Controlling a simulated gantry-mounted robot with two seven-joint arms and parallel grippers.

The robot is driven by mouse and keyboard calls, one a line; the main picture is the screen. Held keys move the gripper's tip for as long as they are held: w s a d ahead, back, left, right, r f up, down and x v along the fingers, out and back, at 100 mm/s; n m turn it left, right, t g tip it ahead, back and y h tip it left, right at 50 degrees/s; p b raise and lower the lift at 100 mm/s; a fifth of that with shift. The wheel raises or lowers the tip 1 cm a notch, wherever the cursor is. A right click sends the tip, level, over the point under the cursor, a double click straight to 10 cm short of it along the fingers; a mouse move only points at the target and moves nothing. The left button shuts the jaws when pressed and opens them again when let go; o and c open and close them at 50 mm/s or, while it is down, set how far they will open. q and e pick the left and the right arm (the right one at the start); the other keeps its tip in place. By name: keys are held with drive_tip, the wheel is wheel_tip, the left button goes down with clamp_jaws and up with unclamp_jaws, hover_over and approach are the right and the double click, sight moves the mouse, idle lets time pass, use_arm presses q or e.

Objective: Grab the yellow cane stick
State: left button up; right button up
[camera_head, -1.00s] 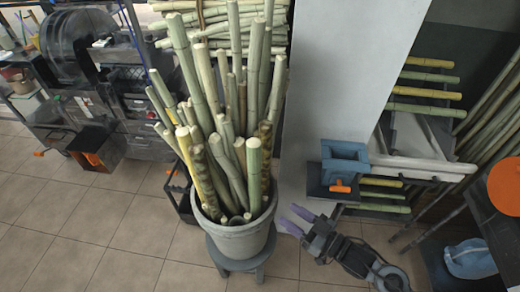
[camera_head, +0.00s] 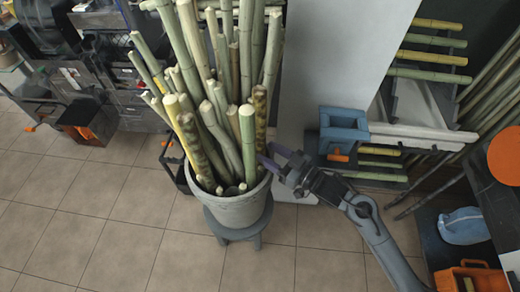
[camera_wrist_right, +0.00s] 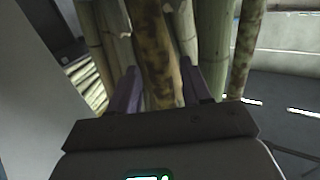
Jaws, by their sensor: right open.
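A yellowish cane stick with dark mottling (camera_head: 190,140) leans at the left front of the grey pot (camera_head: 238,212), among several green canes. A thinner stick with a yellow stretch (camera_head: 160,84) shows behind it, at the left. A dark-mottled cane (camera_head: 260,112) stands at the pot's right side. My right gripper (camera_head: 272,159) is at the pot's right rim, beside that cane. In the right wrist view its two purple fingers (camera_wrist_right: 160,88) are open, with a brown-mottled cane (camera_wrist_right: 155,50) in the gap between them; contact cannot be told. My left gripper is out of view.
The pot stands on a grey stool (camera_head: 232,232) on a tiled floor. A rack with yellow and green canes (camera_head: 430,57) is at the right. Open floor lies in front.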

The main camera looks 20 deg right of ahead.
sight(264, 150)
drive_tip(key=b+x, duration=0.1)
drive_tip(key=x, duration=0.3)
drive_tip(key=shift+w+f, duration=0.1)
drive_tip(key=shift+w, duration=0.1)
drive_tip(key=shift+s, duration=0.1)
drive_tip(key=shift+d, duration=0.1)
clamp_jaws()
